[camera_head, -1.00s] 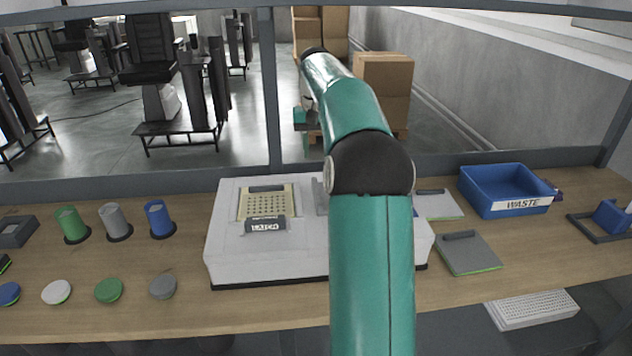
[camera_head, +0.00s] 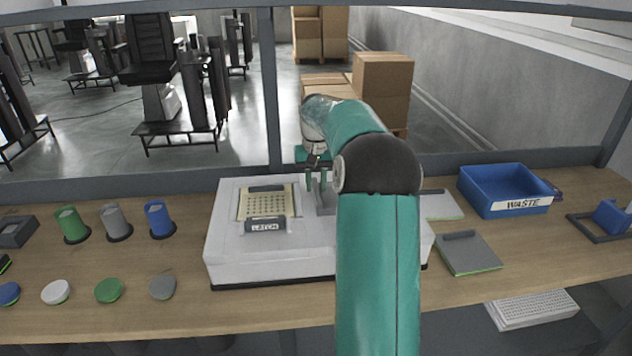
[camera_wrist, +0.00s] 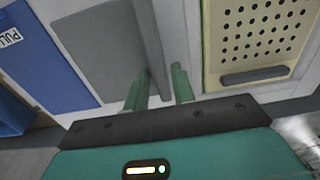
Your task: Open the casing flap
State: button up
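The white casing (camera_head: 270,267) stands on the bench. Its top bears a beige perforated panel (camera_head: 265,204), also in the wrist view (camera_wrist: 262,55), with a dark bar labelled LATCH (camera_head: 265,226) at its front edge. Right of the panel is a grey upright fin (camera_head: 326,198); in the wrist view the fin (camera_wrist: 150,45) rises beside a flat grey plate (camera_wrist: 95,48). I cannot tell for sure which part is the flap. My gripper (camera_head: 316,181) is over the casing's far part. In the wrist view its green fingers (camera_wrist: 160,88) are apart, one on each side of the fin's near end; contact is unclear.
A blue panel with a PULL label (camera_wrist: 12,38) lies left in the wrist view. Coloured cups (camera_head: 116,222) and discs (camera_head: 109,290) stand left of the casing. A grey plate with a handle (camera_head: 468,253) and a blue WASTE bin (camera_head: 505,190) are on the right.

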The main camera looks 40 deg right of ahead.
grip_shut()
jog(key=shift+r, duration=0.15)
